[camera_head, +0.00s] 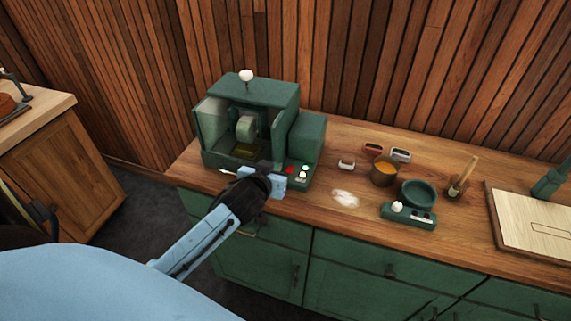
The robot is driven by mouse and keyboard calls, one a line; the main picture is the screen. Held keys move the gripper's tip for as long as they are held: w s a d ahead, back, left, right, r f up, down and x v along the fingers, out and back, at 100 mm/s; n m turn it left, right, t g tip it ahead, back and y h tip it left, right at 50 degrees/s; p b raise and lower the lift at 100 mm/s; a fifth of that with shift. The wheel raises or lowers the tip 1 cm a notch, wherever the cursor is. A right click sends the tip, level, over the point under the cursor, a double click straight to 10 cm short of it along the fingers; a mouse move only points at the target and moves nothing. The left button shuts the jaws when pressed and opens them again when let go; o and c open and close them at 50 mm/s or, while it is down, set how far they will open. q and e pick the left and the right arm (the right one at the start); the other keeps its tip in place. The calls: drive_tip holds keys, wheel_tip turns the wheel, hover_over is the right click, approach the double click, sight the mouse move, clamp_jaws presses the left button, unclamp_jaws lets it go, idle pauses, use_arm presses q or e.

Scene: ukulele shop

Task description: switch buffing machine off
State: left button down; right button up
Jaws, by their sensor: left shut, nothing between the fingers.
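The green buffing machine (266,97) stands at the left end of the wooden counter, with a round buffing wheel (246,128) behind its open front and a white knob (246,75) on top. Its control panel (310,172) at the lower right front carries a red button (290,170) and pale buttons (304,168). My left gripper (281,184) is shut and empty, right at the panel's front left edge, near the red button. I cannot tell whether it touches the panel. My left arm hides part of the machine's lower front. My right gripper is not in view.
On the wooden counter (335,150), right of the machine, are a brown pot (384,174), small dishes (373,149), a white powder patch (345,198), a green scale-like device with a bowl (409,215), a brush in a holder (461,180) and a pale board (530,220). Green drawers are below.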

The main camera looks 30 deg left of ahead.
use_arm(q)
drive_tip(key=shift+w+f, duration=0.1)
hover_over(290, 169)
drive_tip(key=s, duration=0.2)
wheel_tip(290, 169, down, 4)
drive_tip(key=shift+r, duration=0.1)
drive_tip(key=f, duration=0.3)
drive_tip(key=shift+s+f+b, duration=0.25)
drive_tip(key=shift+b, duration=0.15)
drive_tip(key=shift+s+f, duration=0.1)
drive_tip(key=shift+f, duration=0.25)
